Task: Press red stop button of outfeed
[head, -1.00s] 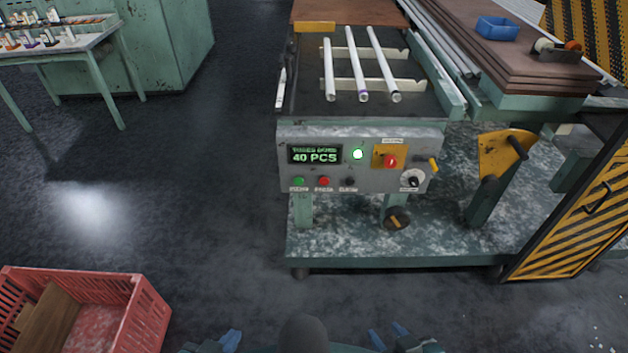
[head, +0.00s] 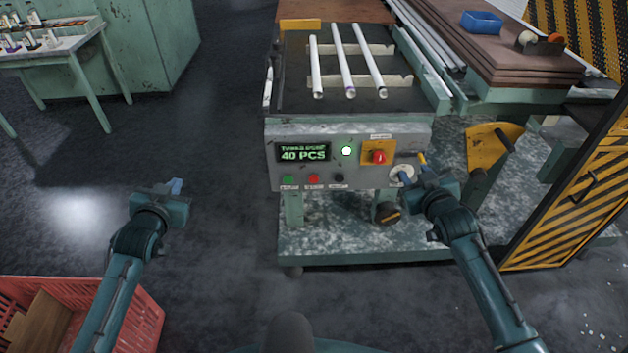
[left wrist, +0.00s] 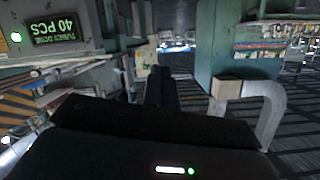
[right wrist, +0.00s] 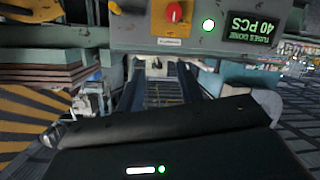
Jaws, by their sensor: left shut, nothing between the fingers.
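The control panel (head: 275,165) is on the front of the bench, facing me. A small red button (head: 313,179) sits in its lower row, between a green button (head: 288,180) and a black button (head: 338,178). A larger red switch (head: 379,157) stands on a yellow plate at the upper right. My left gripper (head: 176,187) is shut and empty, in the air left of the panel and apart from it. My right gripper (head: 425,171) is raised in front of the panel's right end, overlapping the dial area; its fingers are not clear. The labels are too small to read.
The display (head: 303,152) reads 40 PCS beside a lit green lamp (head: 346,151). White tubes (head: 343,62) lie on the bench above. A red crate (head: 140,318) is at the lower left. A striped yellow-black panel (head: 570,205) stands right. Floor left of the bench is clear.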

